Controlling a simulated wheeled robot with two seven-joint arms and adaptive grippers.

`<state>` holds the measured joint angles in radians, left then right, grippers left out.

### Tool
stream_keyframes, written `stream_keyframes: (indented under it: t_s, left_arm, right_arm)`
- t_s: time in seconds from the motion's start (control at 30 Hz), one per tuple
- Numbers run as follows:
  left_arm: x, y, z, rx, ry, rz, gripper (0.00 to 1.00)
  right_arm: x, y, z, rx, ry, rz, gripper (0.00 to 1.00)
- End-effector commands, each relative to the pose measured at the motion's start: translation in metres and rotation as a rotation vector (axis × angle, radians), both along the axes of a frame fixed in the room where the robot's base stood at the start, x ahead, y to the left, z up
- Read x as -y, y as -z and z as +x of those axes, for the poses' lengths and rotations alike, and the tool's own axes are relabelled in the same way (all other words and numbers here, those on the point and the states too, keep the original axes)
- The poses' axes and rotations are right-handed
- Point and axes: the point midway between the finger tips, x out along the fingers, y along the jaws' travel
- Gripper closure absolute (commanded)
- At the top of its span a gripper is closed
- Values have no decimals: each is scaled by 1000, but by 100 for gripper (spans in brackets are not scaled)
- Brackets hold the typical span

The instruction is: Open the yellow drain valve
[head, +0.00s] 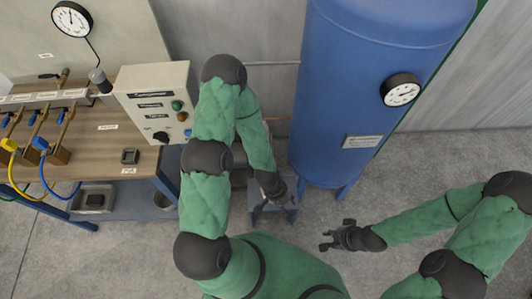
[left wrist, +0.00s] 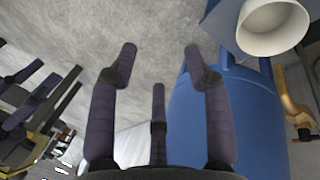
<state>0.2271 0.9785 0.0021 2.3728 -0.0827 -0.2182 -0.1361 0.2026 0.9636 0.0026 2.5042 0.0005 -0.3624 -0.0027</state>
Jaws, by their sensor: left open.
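The blue tank (head: 385,50) stands upright at the upper middle of the head view. I cannot make out a yellow valve handle there; my left arm covers part of the area beside the tank's base. My left gripper (head: 268,208) is low, just left of the tank's foot, with its fingers apart. In the left wrist view the fingers (left wrist: 160,55) are spread with nothing between them. My right gripper (head: 338,238) is open and empty, below the tank.
A wooden workbench (head: 100,150) with a grey control box (head: 155,100), hoses and a gauge (head: 72,18) stands at the left. Another gauge (head: 400,90) is on the tank. A pale round cup-like part (left wrist: 272,27) is near the tank. Floor around my right gripper is clear.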

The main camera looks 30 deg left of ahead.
Motion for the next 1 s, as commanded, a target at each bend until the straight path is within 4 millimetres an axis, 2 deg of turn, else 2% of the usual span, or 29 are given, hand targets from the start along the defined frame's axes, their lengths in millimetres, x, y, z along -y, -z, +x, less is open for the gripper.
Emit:
stream_keyframes:
  t_s: [0.03,0.23,0.37,0.47,0.6,0.7,0.83,1.0]
  left_arm:
    - [-2,-6,8,10,29,-1,50]
    - [-15,-18,37,48,189,0,50]
    - [-32,-30,61,76,331,10,50]
    - [-55,-45,87,102,480,32,50]
    - [-102,-71,124,118,722,82,50]
    - [-134,-87,142,109,863,116,50]
    - [-164,-100,157,91,978,148,50]
    - [-178,-101,161,78,1033,160,50]
  right_arm:
    - [0,-8,0,0,0,0,70]
    - [0,-30,0,1,0,0,70]
    - [0,-50,0,1,0,0,70]
    - [0,-72,0,1,0,0,70]
    - [0,-105,1,2,1,0,70]
    - [0,-121,0,2,1,0,70]
    - [0,-132,0,1,0,0,70]
    - [0,-135,0,1,0,0,70]
